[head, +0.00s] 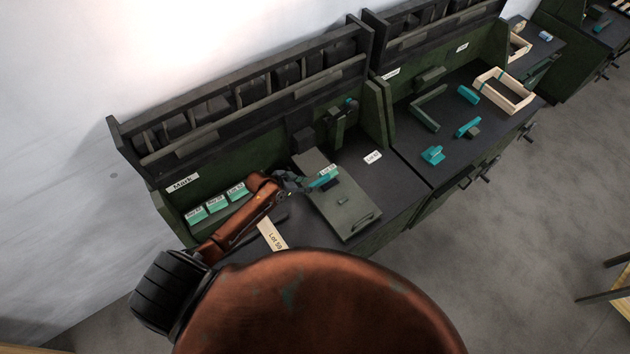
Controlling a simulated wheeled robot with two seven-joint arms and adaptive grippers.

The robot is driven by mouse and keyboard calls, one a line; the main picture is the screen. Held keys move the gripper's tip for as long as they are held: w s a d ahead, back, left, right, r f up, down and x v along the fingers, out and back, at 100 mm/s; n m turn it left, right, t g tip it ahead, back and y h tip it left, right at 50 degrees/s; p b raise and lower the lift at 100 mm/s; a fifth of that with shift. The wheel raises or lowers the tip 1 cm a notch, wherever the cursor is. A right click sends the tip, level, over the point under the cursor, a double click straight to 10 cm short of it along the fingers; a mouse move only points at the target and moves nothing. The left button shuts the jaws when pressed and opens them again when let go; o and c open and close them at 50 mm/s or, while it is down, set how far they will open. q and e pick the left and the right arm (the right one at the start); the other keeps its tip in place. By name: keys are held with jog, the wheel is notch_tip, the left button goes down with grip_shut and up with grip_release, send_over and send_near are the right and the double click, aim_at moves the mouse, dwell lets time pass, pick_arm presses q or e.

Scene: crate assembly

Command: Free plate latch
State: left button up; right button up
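A grey-green plate (345,208) lies flat and slanted on the dark workbench, with a handle-like bar at its near end. A small teal piece with a white label (328,172) is on the plate's upper part, beside a small dark block. I cannot tell which of these is the latch. My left gripper (308,183) is over the plate's left edge, at the teal piece. It is too small to tell whether it touches or holds the piece. My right gripper is not in view.
Several teal-topped labelled blocks (216,203) stand at the left under a "Mark" sign (183,183). A pale labelled strip (271,235) lies beside my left arm. A white tag (373,157) lies right of the plate. The right bench holds a wooden crate frame (503,91) and teal tools.

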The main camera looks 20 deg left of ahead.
aim_at(313, 184)
pick_arm(q)
jog(key=x, duration=0.3)
jog(key=shift+w, duration=0.25)
jog(key=shift+w+d+f, duration=0.3)
jog(key=shift+w+f, duration=0.1)
jog(key=shift+f, duration=0.35)
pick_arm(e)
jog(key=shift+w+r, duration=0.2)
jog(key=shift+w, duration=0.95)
pick_arm(q)
jog(key=shift+w, duration=0.1)
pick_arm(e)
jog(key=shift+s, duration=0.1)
pick_arm(q)
jog(key=c, duration=0.4)
grip_shut()
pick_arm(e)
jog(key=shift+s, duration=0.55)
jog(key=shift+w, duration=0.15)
